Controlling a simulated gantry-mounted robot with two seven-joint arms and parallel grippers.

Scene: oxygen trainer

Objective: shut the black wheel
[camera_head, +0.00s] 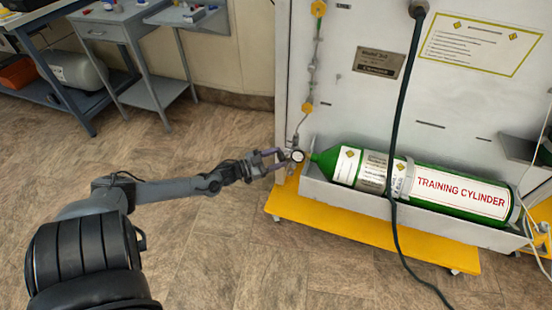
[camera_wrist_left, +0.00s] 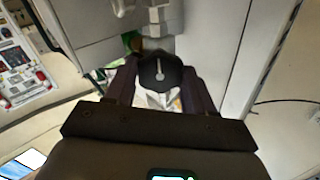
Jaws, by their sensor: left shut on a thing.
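The black wheel (camera_wrist_left: 158,75) shows in the left wrist view as a dark round knob with a pale mark on its face. It sits between the two fingers of my left gripper (camera_wrist_left: 160,88), which are shut on its sides. In the head view my left gripper (camera_head: 273,160) reaches the valve end of the green training cylinder (camera_head: 330,160). A small round white-faced part (camera_head: 298,156) shows just beyond the fingertips there. The wheel itself is hard to make out in the head view. My right gripper is not in view.
The cylinder lies in a grey trough on a yellow base (camera_head: 375,230) against a pale panel (camera_head: 375,100). A dark hose (camera_head: 398,130) hangs in front of it. Blue-grey tables (camera_head: 110,25) stand at the upper left. The floor to the left is clear.

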